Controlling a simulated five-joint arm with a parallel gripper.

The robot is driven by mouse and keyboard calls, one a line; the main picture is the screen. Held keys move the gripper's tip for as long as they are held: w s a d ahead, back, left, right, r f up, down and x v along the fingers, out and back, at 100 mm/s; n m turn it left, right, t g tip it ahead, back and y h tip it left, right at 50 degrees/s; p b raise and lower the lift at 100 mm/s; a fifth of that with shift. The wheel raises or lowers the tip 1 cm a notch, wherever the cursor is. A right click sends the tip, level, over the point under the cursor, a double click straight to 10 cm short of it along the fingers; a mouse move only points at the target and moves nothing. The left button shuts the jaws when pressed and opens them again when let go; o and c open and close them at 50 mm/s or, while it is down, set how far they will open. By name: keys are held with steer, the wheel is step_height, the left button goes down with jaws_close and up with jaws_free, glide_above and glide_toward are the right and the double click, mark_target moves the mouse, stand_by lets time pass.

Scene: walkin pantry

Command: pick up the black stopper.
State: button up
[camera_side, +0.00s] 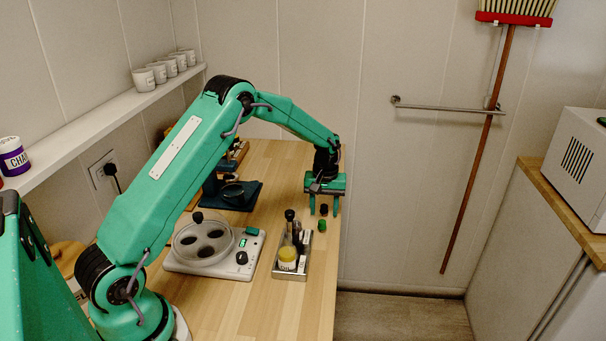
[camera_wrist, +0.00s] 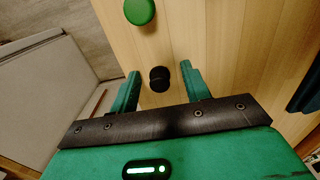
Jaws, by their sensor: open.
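The black stopper (camera_side: 324,210) is a small dark cylinder on the wooden counter, below my gripper in the side view. In the wrist view the black stopper (camera_wrist: 159,79) shows between the two green fingers, a little beyond their tips, with clear gaps on both sides. My gripper (camera_side: 324,208) points down over the counter near its right edge. In the wrist view my gripper (camera_wrist: 157,72) is open and empty. I cannot tell how high the fingertips are above the counter.
A green stopper (camera_side: 322,225) stands close by, also in the wrist view (camera_wrist: 139,11). A metal rack with bottles (camera_side: 276,268) and a white device with a round lidded bowl (camera_side: 213,266) stand nearer. A dark stand (camera_side: 240,203) is left. The counter's right edge is near.

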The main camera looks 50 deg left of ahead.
mark_target(324, 205)
jaws_close()
steer(key=shift+r, duration=0.1)
stand_by(0.3)
steer(key=shift+r, duration=0.75)
step_height(324, 205, up, 2)
steer(key=shift+r, duration=0.2)
steer(key=s+d+r, duration=0.3)
steer(key=d+r, duration=0.4)
steer(key=d, duration=0.4)
steer(key=shift+s, duration=0.35)
